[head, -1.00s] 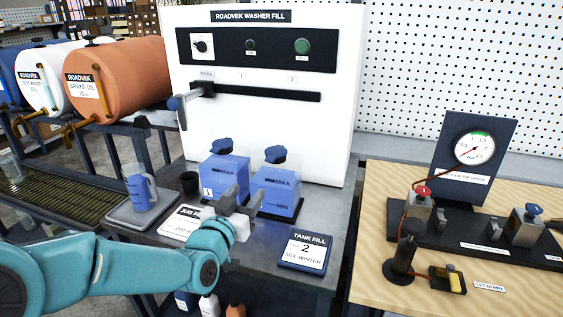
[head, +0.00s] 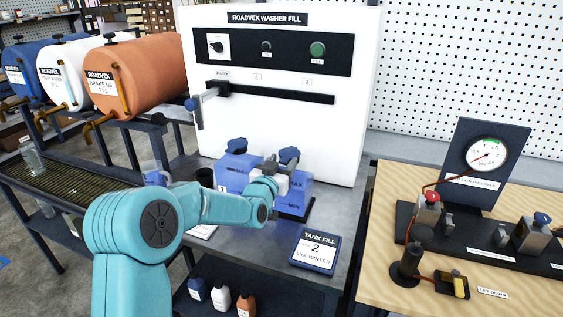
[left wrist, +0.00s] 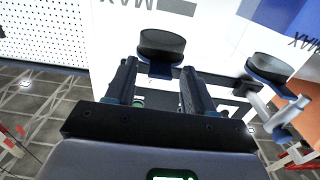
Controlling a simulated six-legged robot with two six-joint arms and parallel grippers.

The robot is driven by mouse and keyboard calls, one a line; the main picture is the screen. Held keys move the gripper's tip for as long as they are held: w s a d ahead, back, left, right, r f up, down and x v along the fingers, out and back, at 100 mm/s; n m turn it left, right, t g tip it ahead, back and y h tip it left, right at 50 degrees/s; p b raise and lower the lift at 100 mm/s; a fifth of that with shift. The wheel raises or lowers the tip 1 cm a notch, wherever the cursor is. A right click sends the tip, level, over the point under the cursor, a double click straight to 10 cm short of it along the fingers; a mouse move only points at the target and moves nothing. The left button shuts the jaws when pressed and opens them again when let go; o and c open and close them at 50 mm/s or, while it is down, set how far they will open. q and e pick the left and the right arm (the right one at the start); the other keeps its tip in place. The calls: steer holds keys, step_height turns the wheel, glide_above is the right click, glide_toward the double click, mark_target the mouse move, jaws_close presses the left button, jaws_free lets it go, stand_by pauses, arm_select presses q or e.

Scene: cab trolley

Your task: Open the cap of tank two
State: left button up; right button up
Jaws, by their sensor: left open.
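Tank two (head: 299,196) is the right one of two blue tanks in front of the white washer fill panel. Its dark blue knobbed cap (head: 289,155) sits on top; in the left wrist view the cap (left wrist: 161,45) shows as a dark disc. My left gripper (head: 284,168) is at this cap, partly hidden by its own wrist. In the left wrist view its two fingers (left wrist: 158,72) are apart, with the cap just beyond and between their tips. I cannot tell whether they touch it. My right gripper is in neither view.
Tank one (head: 228,178) with its cap (head: 237,145) stands close on the left; that cap also shows in the left wrist view (left wrist: 268,68). A sign (head: 316,250) reads tank fill 2, mix winter. A jug (head: 157,178) is partly behind my arm.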

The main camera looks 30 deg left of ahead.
arm_select(q)
jaws_close()
steer(key=shift+r, duration=0.1)
